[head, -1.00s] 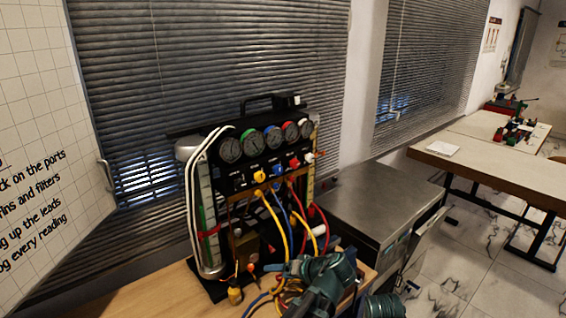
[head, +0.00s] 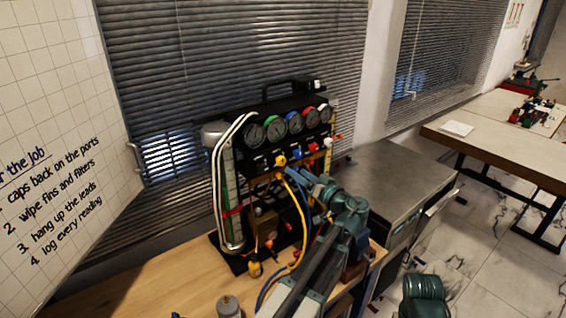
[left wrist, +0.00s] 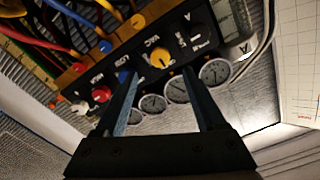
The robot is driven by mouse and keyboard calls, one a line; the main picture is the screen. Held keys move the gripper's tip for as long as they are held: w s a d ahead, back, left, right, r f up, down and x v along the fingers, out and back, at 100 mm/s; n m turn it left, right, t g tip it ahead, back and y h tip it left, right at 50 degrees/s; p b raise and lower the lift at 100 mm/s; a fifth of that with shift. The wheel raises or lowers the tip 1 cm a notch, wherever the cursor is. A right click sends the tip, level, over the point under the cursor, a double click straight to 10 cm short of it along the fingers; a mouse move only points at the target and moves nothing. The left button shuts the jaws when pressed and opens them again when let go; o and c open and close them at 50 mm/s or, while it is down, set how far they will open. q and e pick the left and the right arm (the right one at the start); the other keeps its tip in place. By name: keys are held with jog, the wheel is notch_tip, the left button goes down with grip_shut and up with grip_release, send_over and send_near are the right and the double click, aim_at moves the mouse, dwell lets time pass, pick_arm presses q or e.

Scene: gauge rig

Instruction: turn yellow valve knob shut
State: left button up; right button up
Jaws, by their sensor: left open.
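The yellow valve knob (head: 280,159) is on the black valve panel under the gauges in the head view. In the left wrist view, which sees the rig upside down, the yellow knob (left wrist: 160,60) sits by the label VAC. My left gripper (head: 291,172) reaches up to the panel from the lower right. Its jaws (left wrist: 158,74) are open and empty, with one finger on each side of the knob in the wrist picture. I cannot tell whether the fingertips touch it. A blue knob shows by the left finger. My right gripper is not in view.
Several gauges (head: 275,131) sit above. A small grey canister (head: 229,306) stands on the wooden bench (head: 150,290).

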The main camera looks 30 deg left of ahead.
aim_at(283, 163)
pick_arm(q)
jog(key=x, duration=0.9)
grip_shut()
